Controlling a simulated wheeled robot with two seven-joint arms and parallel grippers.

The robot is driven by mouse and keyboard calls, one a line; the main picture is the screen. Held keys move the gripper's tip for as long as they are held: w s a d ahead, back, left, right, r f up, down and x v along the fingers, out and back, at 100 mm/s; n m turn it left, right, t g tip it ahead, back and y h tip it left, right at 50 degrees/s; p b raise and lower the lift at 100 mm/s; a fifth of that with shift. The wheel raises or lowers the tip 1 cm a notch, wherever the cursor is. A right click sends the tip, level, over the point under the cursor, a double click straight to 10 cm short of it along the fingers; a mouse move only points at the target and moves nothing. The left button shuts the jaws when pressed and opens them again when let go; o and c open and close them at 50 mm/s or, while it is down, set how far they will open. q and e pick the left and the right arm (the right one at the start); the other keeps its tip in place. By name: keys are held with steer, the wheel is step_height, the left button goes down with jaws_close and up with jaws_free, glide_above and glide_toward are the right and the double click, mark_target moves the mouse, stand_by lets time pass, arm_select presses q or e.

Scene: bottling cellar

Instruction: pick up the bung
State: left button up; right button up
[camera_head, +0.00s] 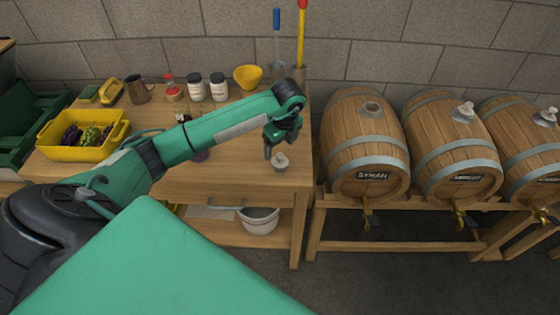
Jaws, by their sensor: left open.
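The bung (280,162) is small and pale with a knob on top. It stands on the wooden workbench (240,176) near its right front corner. My left gripper (279,147) points down just above the bung and is open. I cannot tell whether its fingers touch the bung. My right gripper is not in view.
Three barrels lie on a wooden rack at right; the Syrah barrel (348,140) has a bare top hole (370,109), the others carry pale bungs. A yellow crate (61,148) of grapes, jars (219,86), a yellow bowl (248,76) and upright tools stand on the bench.

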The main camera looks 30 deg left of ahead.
mark_target(281, 155)
arm_select(q)
step_height(281, 155, down, 3)
steer(key=shift+a+r, duration=0.1)
steer(key=shift+a, duration=0.05)
steer(key=shift+w+f+p, duration=0.1)
steer(key=shift+f+p, duration=0.15)
steer(key=shift+p, duration=0.15)
steer(key=f, duration=0.1)
steer(key=f+p, duration=0.1)
steer(key=f, duration=0.2)
steer(key=shift+w+a+f+p, duration=0.1)
steer(key=shift+w+f+p, duration=0.15)
steer(key=shift+p, duration=0.1)
steer(key=shift+f, duration=0.15)
steer(key=c, duration=1)
